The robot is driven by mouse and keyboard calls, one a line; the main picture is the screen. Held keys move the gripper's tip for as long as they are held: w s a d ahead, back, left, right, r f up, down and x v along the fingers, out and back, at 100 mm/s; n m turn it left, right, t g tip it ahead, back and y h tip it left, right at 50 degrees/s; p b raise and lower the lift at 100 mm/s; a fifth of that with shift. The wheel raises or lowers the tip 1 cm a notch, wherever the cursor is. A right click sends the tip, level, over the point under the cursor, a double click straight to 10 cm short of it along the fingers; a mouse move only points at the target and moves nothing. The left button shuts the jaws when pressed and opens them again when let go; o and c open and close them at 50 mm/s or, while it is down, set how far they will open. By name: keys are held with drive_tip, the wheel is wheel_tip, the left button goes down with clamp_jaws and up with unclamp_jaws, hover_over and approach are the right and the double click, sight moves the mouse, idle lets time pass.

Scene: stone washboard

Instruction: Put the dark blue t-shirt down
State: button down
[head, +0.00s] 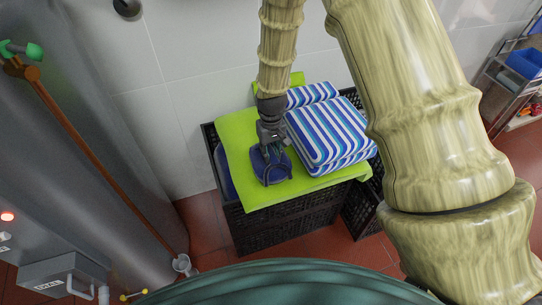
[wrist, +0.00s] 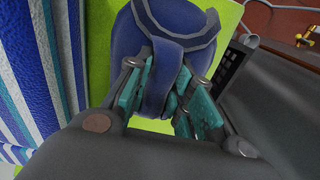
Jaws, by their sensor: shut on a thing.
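The dark blue t-shirt (head: 270,169) is a small folded bundle at the green cloth on the black crate, left of the striped towels. My gripper (head: 272,150) is above it, pointing down. In the wrist view the t-shirt (wrist: 170,35) shows a lighter grey-blue trim, and a fold of it lies between the teal fingers of my gripper (wrist: 165,92), which are shut on it. I cannot tell whether the t-shirt's underside touches the green cloth.
A lime green cloth (head: 236,135) covers the black crate (head: 285,225). Blue-and-white striped towels (head: 328,135) are stacked on its right. A tiled wall stands behind. A large grey machine (head: 110,130) and a brown-handled tool (head: 105,160) are at left. A shelf rack (head: 515,80) is at far right.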

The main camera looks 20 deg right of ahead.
drive_tip(key=shift+f, duration=1.2)
drive_tip(key=shift+f, duration=0.15)
drive_tip(key=c, duration=1.3)
unclamp_jaws()
drive_tip(key=shift+o, duration=0.2)
drive_tip(key=shift+r+b, duration=0.5)
drive_tip(key=shift+r, duration=5.65)
